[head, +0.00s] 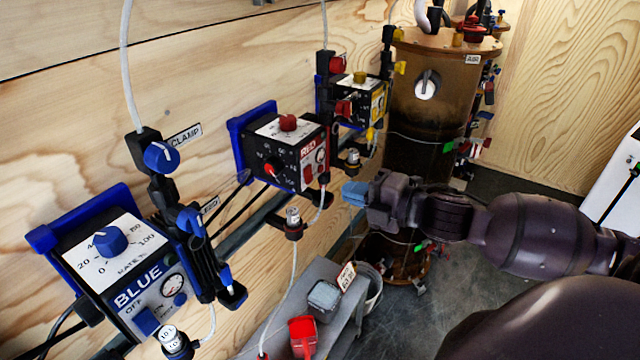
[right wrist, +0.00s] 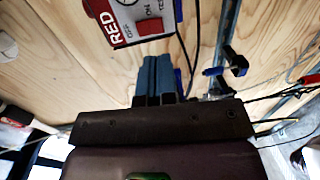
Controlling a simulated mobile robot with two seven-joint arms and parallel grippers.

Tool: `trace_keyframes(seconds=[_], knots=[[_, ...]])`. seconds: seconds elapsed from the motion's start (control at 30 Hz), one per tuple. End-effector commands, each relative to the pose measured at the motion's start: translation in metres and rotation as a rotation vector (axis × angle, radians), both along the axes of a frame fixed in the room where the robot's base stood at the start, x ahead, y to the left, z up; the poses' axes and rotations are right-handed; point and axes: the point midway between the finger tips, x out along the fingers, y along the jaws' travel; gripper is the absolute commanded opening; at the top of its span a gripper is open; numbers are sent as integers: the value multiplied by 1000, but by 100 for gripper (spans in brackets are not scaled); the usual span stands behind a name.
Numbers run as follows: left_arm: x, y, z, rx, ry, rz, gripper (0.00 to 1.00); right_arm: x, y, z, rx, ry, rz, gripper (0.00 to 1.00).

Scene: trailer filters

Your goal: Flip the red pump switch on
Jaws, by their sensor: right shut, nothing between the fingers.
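The red pump (head: 275,133) is a black and white box with a blue back bracket on the wooden wall, marked RED. Its front has a red-tipped dial, a small gauge and a small red switch (head: 309,173); the switch's position is too small to tell. My right gripper (head: 353,192), with blue fingertips, is shut and empty, to the right of and a little below the pump, apart from it. In the right wrist view, the shut fingers (right wrist: 156,72) point at the wall below the pump's face (right wrist: 130,22). My left gripper is not in view.
The blue pump (head: 112,262) is at the near left, and a yellow-marked pump (head: 362,100) is farther back. A brown cylindrical tank (head: 432,100) stands behind my right gripper. A grey bench (head: 268,330) below holds a red container (head: 303,336). Tubes and clamps hang around the pumps.

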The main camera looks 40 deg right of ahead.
Motion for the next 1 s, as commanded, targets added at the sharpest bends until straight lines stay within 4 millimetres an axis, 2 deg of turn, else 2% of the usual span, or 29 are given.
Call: trace_keyframes(seconds=[0.6,1.0], knots=[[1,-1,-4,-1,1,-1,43,57,24,-8,0,-1,0,0],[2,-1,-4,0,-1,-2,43,66,28,-9,1,0,1,0]])
